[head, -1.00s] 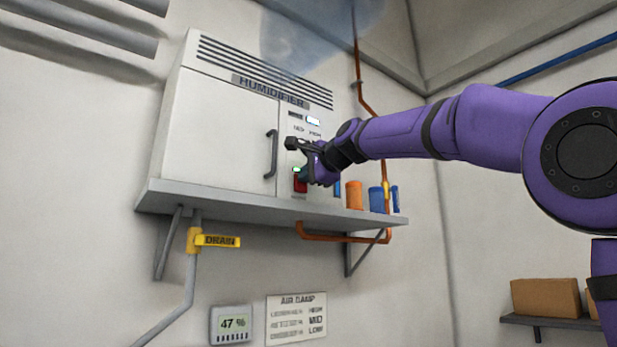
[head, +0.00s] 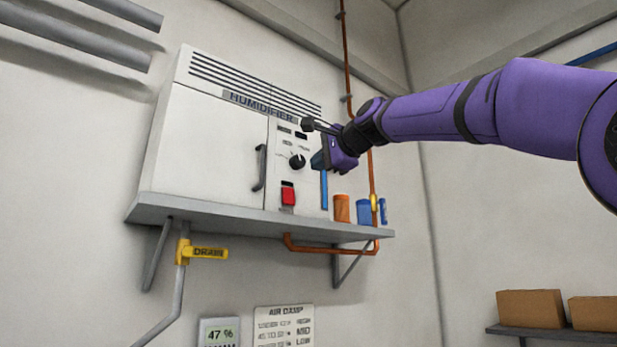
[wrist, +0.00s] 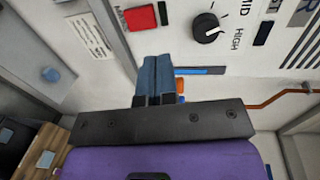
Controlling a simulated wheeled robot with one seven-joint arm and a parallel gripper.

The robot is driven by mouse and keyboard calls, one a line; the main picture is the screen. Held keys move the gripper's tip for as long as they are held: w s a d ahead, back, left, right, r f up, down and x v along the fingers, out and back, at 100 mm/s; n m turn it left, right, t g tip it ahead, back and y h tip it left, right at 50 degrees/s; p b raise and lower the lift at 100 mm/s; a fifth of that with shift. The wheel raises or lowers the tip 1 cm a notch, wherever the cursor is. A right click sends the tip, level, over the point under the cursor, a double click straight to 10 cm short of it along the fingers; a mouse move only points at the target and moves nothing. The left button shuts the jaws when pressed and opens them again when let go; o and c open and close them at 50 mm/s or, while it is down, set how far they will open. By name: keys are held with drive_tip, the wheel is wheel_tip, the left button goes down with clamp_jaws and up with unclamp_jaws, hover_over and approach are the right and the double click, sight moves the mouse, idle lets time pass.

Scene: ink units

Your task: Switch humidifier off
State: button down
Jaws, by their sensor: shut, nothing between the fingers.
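The humidifier (head: 215,140) is a white cabinet on a wall shelf, with a grey door handle at the front. Its right-hand panel bears a red switch (head: 288,195) with a dark window above it, a black dial (head: 297,161) and dark display windows near the top. No mist shows above it. The wrist view also shows the red switch (wrist: 142,18) and the dial (wrist: 210,28). My gripper (head: 317,162) is to the right of the dial, in front of the panel. Its blue fingers are together and empty in the wrist view (wrist: 158,75), apart from the switch.
The shelf (head: 250,226) carries an orange canister (head: 342,208) and a blue canister (head: 364,212) beside the humidifier. An orange pipe (head: 345,50) runs down behind. A yellow drain valve (head: 207,252) hangs below the shelf.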

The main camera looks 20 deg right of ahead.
drive_tip(key=shift+s+d+r, duration=0.2)
drive_tip(key=shift+s+r, duration=0.15)
drive_tip(key=shift+s, duration=0.25)
drive_tip(key=shift+s+d+r, duration=0.2)
drive_tip(key=shift+s+r, duration=0.1)
drive_tip(key=shift+s, duration=0.3)
drive_tip(key=s+d+f+n+g+h, duration=0.1)
drive_tip(key=s+f+n+g, duration=0.2)
drive_tip(key=s+f, duration=0.6)
drive_tip(key=s+d+f+n+g+h, duration=0.1)
drive_tip(key=s+f+n, duration=0.5)
drive_tip(key=f, duration=1.8)
drive_tip(key=s+d+f+n+g+h, duration=0.1)
drive_tip(key=s+f+n+g+h, duration=0.2)
drive_tip(key=s+f, duration=1)
wheel_tip(320, 180, down, 4)
drive_tip(key=n+g, duration=0.2)
drive_tip(key=g, duration=0.1)
drive_tip(key=shift+d, duration=0.35)
drive_tip(key=shift+s, duration=0.1)
